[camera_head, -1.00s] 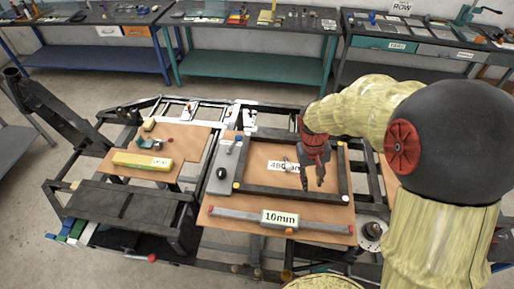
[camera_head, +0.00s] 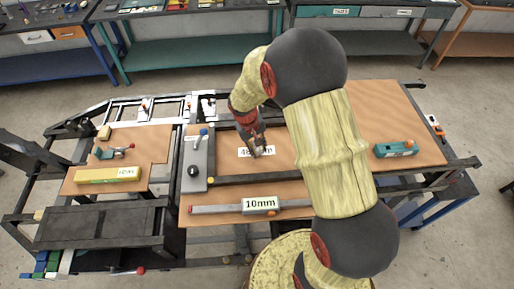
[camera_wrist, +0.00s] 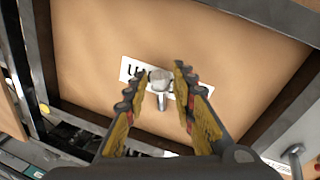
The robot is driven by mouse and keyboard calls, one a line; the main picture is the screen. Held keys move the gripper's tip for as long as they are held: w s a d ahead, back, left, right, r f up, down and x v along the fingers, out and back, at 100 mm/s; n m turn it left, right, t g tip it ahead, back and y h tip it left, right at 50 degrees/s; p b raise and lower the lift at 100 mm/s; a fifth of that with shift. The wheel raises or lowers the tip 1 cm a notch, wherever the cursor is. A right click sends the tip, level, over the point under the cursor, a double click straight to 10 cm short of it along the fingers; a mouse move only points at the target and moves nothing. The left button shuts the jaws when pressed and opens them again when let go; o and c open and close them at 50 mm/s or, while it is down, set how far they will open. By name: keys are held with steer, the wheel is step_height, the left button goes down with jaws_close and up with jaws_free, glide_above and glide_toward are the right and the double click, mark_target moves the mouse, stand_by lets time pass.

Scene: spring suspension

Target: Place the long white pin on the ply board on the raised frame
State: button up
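A pale grey-white pin (camera_wrist: 161,78) with a rounded head and a thin shaft shows in the wrist view. It is over the white printed label on the tan ply board (camera_wrist: 85,58). My gripper (camera_wrist: 157,74) is open, with one toothed finger on each side of the pin and visible gaps to it. Whether the pin stands or leans is hard to tell. In the head view my gripper (camera_head: 257,152) points down at the label (camera_head: 244,152) inside the dark frame (camera_head: 250,179), and the pin is mostly hidden there.
A grey plate (camera_head: 195,160) with a black knob and blue-tipped lever stands left of the framed area. A bar labelled 10mm (camera_head: 225,209) lies in front. A teal block (camera_head: 395,148) sits on the right board. A yellow bar (camera_head: 105,174) lies on the left board.

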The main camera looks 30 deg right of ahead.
steer(key=shift+w+d+f, duration=0.1)
steer(key=shift+d+f, duration=0.1)
steer(key=shift+f, duration=0.75)
steer(key=c, duration=0.4)
jaws_close()
